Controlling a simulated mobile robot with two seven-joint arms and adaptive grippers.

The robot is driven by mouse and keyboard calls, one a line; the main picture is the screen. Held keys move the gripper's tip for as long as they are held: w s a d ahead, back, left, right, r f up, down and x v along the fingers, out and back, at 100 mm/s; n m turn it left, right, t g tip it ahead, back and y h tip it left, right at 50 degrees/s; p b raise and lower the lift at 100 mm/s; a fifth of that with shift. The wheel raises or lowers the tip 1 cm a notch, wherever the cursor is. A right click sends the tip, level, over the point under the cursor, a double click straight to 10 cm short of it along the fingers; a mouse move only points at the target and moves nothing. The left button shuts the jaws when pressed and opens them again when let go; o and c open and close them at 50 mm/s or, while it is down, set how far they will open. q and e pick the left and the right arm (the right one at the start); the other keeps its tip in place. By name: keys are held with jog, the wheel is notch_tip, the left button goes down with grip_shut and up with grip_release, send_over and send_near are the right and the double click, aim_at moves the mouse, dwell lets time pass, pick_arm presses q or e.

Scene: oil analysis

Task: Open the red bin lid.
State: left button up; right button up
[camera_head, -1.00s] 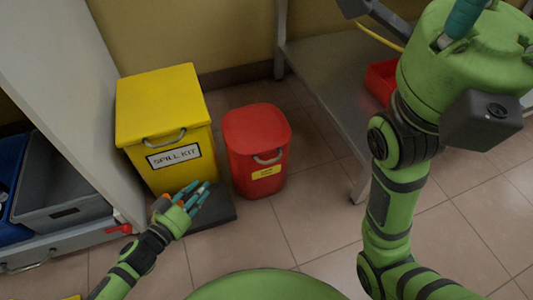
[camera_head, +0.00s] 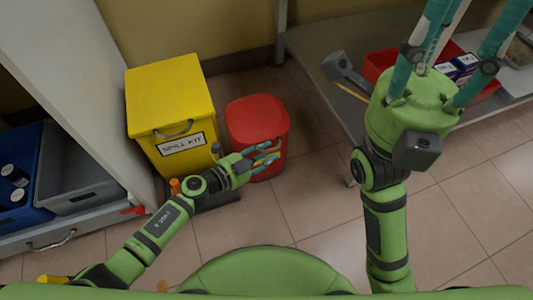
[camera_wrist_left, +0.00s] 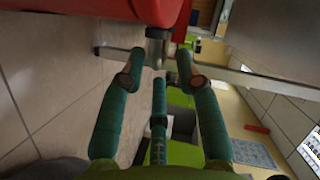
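The red bin (camera_head: 277,172) stands on the tiled floor with its red lid (camera_head: 257,117) shut. My left gripper (camera_head: 272,156) is at the bin's front face, below the lid, and covers the place of the handle. In the left wrist view, the red bin (camera_wrist_left: 80,10) fills the upper left. My right gripper (camera_head: 455,25) is at the upper right, fingers spread and empty, tips partly cut off.
A yellow spill kit bin (camera_head: 168,95) stands close to the left of the red bin. A grey bench (camera_head: 335,50) with a red tray (camera_head: 380,66) is on the right. Grey and blue crates sit at the left. Floor (camera_head: 310,195) right of the bin is clear.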

pick_arm(q)
jog(key=shift+w+d, duration=0.3)
jog(key=shift+d, duration=0.05)
grip_shut()
